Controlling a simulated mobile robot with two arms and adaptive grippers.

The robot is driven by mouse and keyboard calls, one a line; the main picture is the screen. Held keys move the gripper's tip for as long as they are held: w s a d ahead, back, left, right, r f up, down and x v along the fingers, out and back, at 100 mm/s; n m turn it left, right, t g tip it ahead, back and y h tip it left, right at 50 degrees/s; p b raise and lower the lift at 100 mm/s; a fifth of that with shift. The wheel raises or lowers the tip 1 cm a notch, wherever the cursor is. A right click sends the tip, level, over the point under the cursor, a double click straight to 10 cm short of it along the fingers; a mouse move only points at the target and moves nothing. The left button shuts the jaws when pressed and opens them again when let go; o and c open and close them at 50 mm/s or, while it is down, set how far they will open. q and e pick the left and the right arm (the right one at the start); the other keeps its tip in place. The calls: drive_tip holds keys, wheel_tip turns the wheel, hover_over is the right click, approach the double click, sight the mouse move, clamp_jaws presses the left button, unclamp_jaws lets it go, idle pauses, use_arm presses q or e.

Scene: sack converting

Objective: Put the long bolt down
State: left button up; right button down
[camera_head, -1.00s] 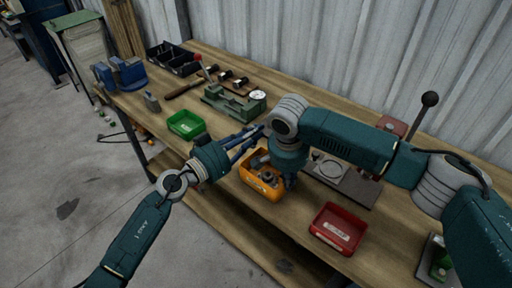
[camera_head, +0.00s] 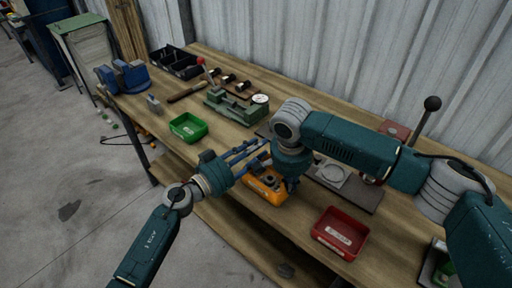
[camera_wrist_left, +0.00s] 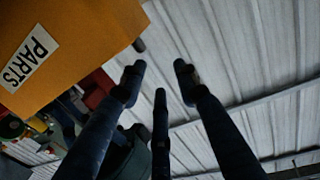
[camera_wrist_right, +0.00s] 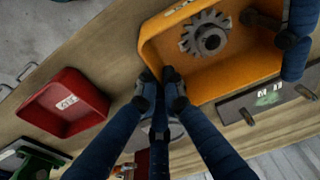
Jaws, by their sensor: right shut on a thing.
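The orange parts bin (camera_head: 262,191) is on the bench's front side, below my grippers. My left gripper (camera_head: 268,148) reaches over the bin from the left. In the left wrist view (camera_wrist_left: 160,72) its fingers are apart, with nothing clearly between them. A short dark end (camera_wrist_left: 138,45) shows beside the bin wall, just beyond one fingertip.
A red bin (camera_head: 340,233) stands right of the orange bin, and a green bin (camera_head: 188,127) to the left. A green fixture (camera_head: 232,105) and a grey plate (camera_head: 345,182) lie behind. Bare bench top lies between the orange and red bins.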

use_arm(q)
drive_tip(key=shift+r, duration=0.25)
drive_tip(key=v, duration=1.2)
